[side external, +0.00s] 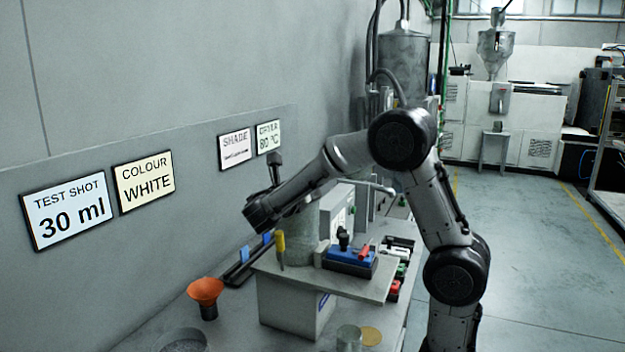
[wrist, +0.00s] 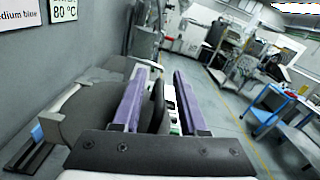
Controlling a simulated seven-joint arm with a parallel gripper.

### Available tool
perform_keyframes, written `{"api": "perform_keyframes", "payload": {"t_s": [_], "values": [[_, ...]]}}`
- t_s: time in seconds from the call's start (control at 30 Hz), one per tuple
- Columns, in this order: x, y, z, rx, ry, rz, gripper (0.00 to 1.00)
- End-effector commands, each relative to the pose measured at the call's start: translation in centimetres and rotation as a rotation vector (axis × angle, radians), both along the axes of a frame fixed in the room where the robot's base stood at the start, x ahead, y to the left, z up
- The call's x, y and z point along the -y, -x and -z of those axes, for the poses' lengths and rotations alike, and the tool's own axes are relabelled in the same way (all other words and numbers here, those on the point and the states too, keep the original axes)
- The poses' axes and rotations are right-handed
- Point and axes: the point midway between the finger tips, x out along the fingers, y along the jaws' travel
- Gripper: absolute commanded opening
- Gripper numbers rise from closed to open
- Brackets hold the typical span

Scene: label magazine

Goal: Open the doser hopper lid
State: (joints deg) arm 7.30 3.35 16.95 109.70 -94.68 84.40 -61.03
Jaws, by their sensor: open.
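The doser hopper is a grey cylinder (side external: 304,230) standing on the raised platform in the side view. Its top is hidden behind my arm. In the wrist view, a grey rounded surface (wrist: 92,118), seemingly the hopper lid, lies to the left of and behind my fingers. My gripper (wrist: 164,72) is open, with its two purple-padded fingers apart. A dark upright piece (wrist: 158,106), perhaps the lid's handle, shows between the fingers; I cannot tell whether either finger touches it. In the side view my fingers are hidden behind my wrist.
The platform (side external: 350,287) also carries a blue block (side external: 348,262) with a black knob and a red piece, and a yellow-handled tool (side external: 281,248). An orange funnel (side external: 205,291) stands on the bench at front left. The signed wall (side external: 90,140) runs close along the left.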

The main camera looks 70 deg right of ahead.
Motion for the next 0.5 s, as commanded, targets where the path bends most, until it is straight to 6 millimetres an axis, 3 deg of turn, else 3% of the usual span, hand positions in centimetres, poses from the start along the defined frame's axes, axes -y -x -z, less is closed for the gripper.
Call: {"api": "perform_keyframes", "payload": {"t_s": [0.27, 0.5], "values": [[0.09, -0.01, -0.02, 0.000, 0.000, 0.000, 0.40], [0.07, 0.01, -0.02, 0.000, 0.000, 0.000, 0.00]]}}
